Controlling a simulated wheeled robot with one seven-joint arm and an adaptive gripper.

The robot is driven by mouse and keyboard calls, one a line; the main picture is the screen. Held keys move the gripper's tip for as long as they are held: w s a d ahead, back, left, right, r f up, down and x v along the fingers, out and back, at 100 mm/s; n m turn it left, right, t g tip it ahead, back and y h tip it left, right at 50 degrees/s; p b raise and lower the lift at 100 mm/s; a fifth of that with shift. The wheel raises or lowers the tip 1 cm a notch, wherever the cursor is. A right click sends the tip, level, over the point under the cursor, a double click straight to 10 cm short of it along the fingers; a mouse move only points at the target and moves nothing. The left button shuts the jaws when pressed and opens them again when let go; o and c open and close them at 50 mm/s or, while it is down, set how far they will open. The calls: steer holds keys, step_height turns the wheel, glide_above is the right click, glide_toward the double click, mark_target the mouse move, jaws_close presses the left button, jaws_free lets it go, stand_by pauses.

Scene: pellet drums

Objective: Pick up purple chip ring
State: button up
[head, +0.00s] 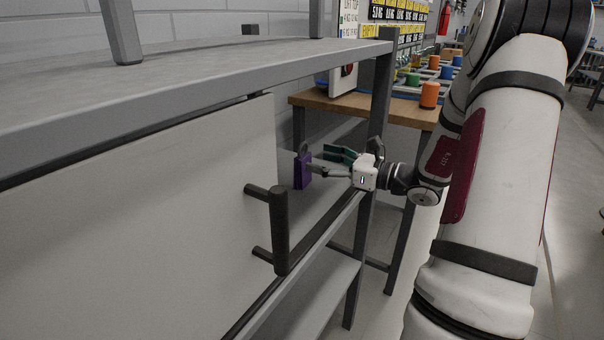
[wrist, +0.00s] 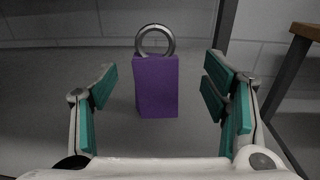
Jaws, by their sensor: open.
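The purple chip ring is a purple block with a grey metal ring on its top. In the wrist view the purple block (wrist: 157,86) stands upright, centred ahead between my open fingers, with the grey ring (wrist: 155,40) above it. In the head view the purple block (head: 302,171) stands on the cabinet's inner shelf, just left of my fingertips. My gripper (wrist: 158,88) is open, with teal pads on both sides and clear gaps to the block. It also shows in the head view (head: 326,162), pointing left into the cabinet. Contact is not visible.
A grey sliding door (head: 130,235) with a dark handle (head: 279,230) covers the cabinet's left part. The cabinet top (head: 190,85) lies above my gripper. A dark post (head: 380,90) stands close to my wrist. A wooden table (head: 395,108) with coloured drums stands behind.

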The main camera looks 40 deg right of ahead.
mark_target(307, 159)
steer(key=x, duration=0.1)
steer(key=b+x, duration=0.1)
steer(key=x, duration=0.3)
steer(key=shift+a+f+b, duration=0.25)
steer(key=shift+a+b, duration=0.05)
steer(key=shift+b, duration=0.05)
steer(key=shift+w+a, duration=0.1)
steer(key=shift+w, duration=0.1)
steer(key=c, duration=1.3)
